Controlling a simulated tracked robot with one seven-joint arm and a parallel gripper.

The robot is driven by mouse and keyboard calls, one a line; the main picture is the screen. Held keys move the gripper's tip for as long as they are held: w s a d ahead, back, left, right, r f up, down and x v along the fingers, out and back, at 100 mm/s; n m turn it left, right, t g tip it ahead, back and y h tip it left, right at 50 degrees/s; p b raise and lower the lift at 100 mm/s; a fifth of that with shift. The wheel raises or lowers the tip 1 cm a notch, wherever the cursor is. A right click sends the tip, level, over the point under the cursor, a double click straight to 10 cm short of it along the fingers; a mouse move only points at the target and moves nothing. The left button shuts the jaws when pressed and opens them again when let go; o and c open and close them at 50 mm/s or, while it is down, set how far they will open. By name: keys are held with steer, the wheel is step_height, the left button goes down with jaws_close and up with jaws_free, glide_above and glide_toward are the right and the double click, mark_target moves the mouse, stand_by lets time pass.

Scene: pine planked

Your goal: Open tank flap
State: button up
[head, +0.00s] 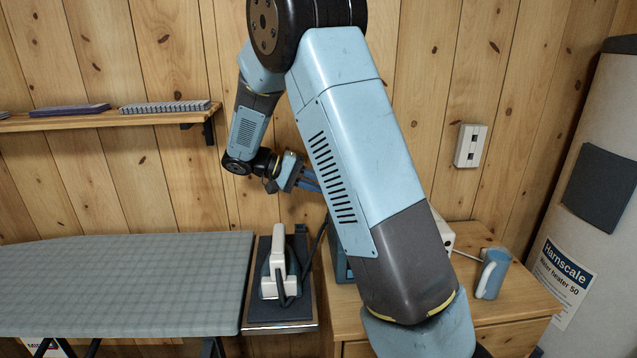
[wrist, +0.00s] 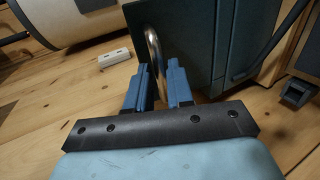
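In the wrist view, a dark blue-grey panel (wrist: 187,35) carries a curved, shiny metal handle (wrist: 153,47). I take this panel to be the tank flap, and it looks closed against the dark box (wrist: 245,45) beside it. My gripper (wrist: 160,75) has its two blue fingers close together, one on each side of the handle. The handle fills the narrow gap between them, so the gripper looks shut on it. In the head view my gripper (head: 310,179) is by the plank wall, and my arm hides most of the box (head: 340,262) on the wooden cabinet.
A white iron (head: 277,262) rests on a dark stand beside the ironing board (head: 120,285). A blue-and-white cup-like object (head: 492,273) stands on the cabinet (head: 500,308). A wall socket (head: 470,145), a shelf (head: 110,118) and a water heater (head: 600,190) surround the arm.

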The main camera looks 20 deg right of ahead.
steer(key=shift+o, duration=1.4)
steer(key=s+r, duration=1.3)
steer(key=s, duration=0.1)
steer(key=shift+a, duration=0.15)
